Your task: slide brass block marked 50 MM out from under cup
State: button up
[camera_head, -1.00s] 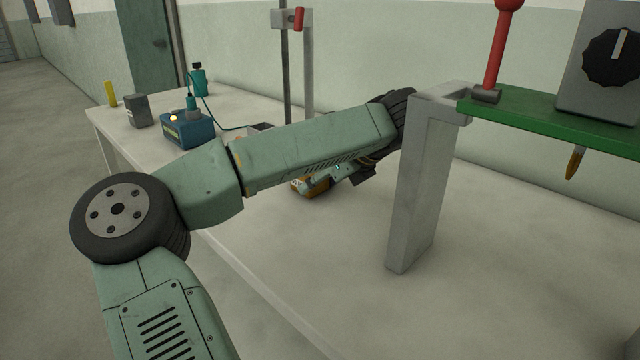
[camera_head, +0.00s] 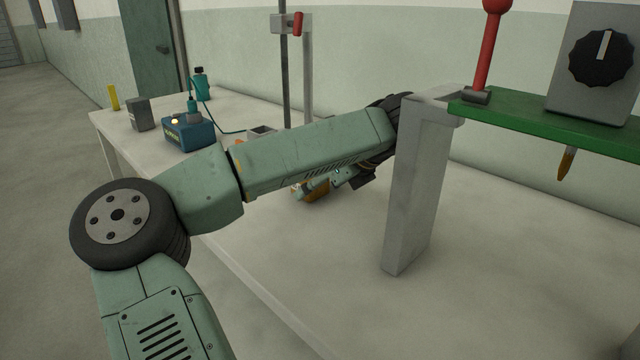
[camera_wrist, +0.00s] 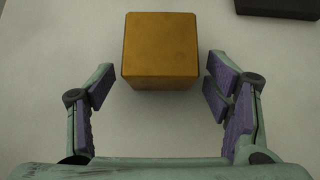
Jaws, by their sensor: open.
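A brass block (camera_wrist: 160,48) shows in the wrist view, lying on the pale bench top with nothing on it. No marking can be read on the faces I see. My gripper (camera_wrist: 157,88) is open, its purple-padded fingers to the left and right of the block's near end, with gaps on both sides. In the head view the block (camera_head: 316,193) is small and partly hidden by my arm, with my gripper (camera_head: 318,186) close against it in that view. I cannot make out a cup in any view.
A grey post (camera_head: 415,190) stands close right of my wrist, carrying a green beam (camera_head: 545,122) with a dial box (camera_head: 598,60). A blue box (camera_head: 188,133) stands at the back left. A dark object (camera_wrist: 278,8) lies beyond the block. The front bench top is clear.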

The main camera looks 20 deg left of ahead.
notch_tip(320, 180, up, 10)
dwell(0.7)
